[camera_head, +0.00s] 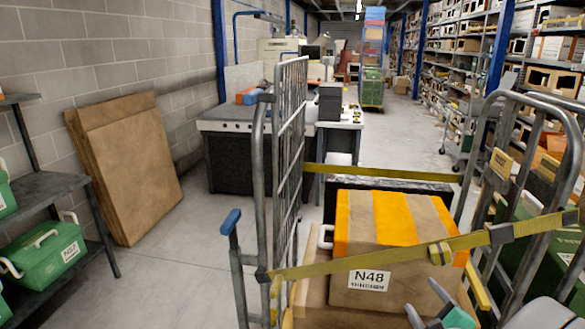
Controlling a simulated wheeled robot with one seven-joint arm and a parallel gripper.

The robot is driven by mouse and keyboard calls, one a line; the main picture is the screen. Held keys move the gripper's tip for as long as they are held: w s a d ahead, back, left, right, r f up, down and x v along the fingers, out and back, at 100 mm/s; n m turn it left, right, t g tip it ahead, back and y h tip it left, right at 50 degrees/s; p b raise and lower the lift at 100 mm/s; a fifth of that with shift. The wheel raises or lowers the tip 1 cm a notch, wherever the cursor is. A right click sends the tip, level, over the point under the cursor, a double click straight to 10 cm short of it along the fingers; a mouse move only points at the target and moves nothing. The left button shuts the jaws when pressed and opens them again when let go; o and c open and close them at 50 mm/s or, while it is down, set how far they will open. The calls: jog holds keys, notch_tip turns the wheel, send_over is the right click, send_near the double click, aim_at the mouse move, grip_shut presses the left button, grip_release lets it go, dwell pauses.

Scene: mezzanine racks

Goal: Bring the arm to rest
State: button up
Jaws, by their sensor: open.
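My gripper (423,297) shows at the bottom edge, right of the middle, partly cut off by the frame. Its grey fingers are spread apart with nothing seen between them. It is in front of the lower right part of a cardboard box (387,229) with orange stripes and an N48 label. I cannot tell whether it touches the box.
The box sits in a roll cage (289,150) with metal side frames, crossed by yellow straps (375,257). Green cases (52,249) stand on a left shelf. Flat cardboard (130,165) leans on the wall. A workbench stands behind; racks line the right. Floor is clear at left.

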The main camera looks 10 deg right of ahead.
jog(key=s+a+f+n+g+y, duration=0.2)
jog(key=s+a+f+n+g, duration=0.15)
jog(key=f, duration=0.35)
jog(key=s+a+f+n+g+y, duration=0.2)
jog(key=s+a+f+n, duration=0.1)
jog(key=f+n, duration=0.3)
jog(key=s+a+f+n+g+y, duration=0.1)
jog(key=s+a+n+g, duration=0.2)
jog(key=s, duration=0.4)
jog(key=s+a+f+n+g+y, duration=0.1)
jog(key=s+n+g, duration=0.3)
jog(key=s+g, duration=0.25)
jog(key=w+a+r+n+h+p, duration=0.1)
jog(key=w+a+r+n+h, duration=0.3)
jog(key=w+r, duration=0.5)
jog(key=w+a+r+n+t, duration=0.1)
jog(key=w+a+r+n, duration=0.1)
jog(key=a, duration=0.5)
jog(key=w+a+r+n+t+y, duration=0.1)
jog(key=w+a+r+n+t, duration=0.1)
jog(key=a, duration=0.5)
notch_tip(320, 180, up, 2)
jog(key=w+n, duration=0.1)
jog(key=n, duration=0.2)
jog(key=shift+a+r+y, duration=0.15)
jog(key=shift+a+y, duration=0.1)
jog(key=shift+y, duration=0.05)
